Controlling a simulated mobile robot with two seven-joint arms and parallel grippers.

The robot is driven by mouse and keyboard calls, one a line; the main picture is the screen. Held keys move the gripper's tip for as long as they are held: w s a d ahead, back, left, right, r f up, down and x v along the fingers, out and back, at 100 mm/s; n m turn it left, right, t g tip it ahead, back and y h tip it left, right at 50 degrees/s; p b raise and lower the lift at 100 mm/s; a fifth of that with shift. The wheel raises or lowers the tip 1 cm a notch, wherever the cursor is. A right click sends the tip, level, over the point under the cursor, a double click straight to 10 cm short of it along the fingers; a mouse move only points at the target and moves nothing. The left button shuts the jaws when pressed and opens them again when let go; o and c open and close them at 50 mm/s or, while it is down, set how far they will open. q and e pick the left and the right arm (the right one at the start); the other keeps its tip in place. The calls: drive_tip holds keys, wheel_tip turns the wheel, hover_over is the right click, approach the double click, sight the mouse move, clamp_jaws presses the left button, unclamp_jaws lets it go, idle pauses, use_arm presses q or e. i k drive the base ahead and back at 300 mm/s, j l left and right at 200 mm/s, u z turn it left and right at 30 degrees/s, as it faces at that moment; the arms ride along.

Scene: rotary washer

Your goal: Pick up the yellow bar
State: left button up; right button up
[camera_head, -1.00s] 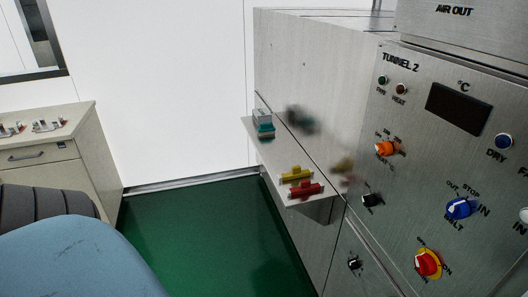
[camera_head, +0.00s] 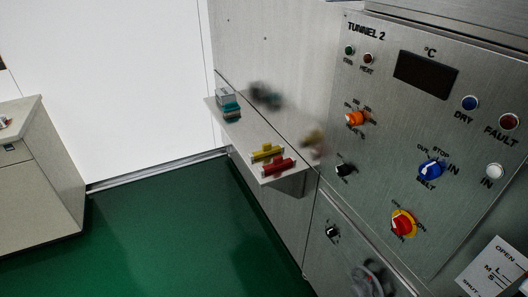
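The yellow bar (camera_head: 267,153) lies on a narrow metal shelf (camera_head: 237,134) fixed to the side of the steel machine. A red bar (camera_head: 277,166) lies just in front of it, close and roughly parallel. The yellow bar is fully visible from above, with nothing on top of it. Neither of my grippers is recognisable in the view, and nothing is holding the bar.
A grey and teal block (camera_head: 228,103) sits at the shelf's far end. The machine's control panel (camera_head: 384,100) with knobs and lights stands to the right. A beige cabinet (camera_head: 38,180) is at left. Green floor (camera_head: 180,230) between them is clear.

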sight(267, 150)
drive_tip(key=z, duration=0.6)
drive_tip(key=i+j+z, duration=0.15)
drive_tip(key=z, duration=0.2)
drive_tip(key=i+j+z, duration=0.1)
drive_tip(key=j+z, duration=0.6)
drive_tip(key=i+j+z, duration=0.15)
drive_tip(key=j, duration=0.4)
drive_tip(key=j+z, duration=0.15)
drive_tip(key=j, duration=1.25)
drive_tip(key=i, duration=0.05)
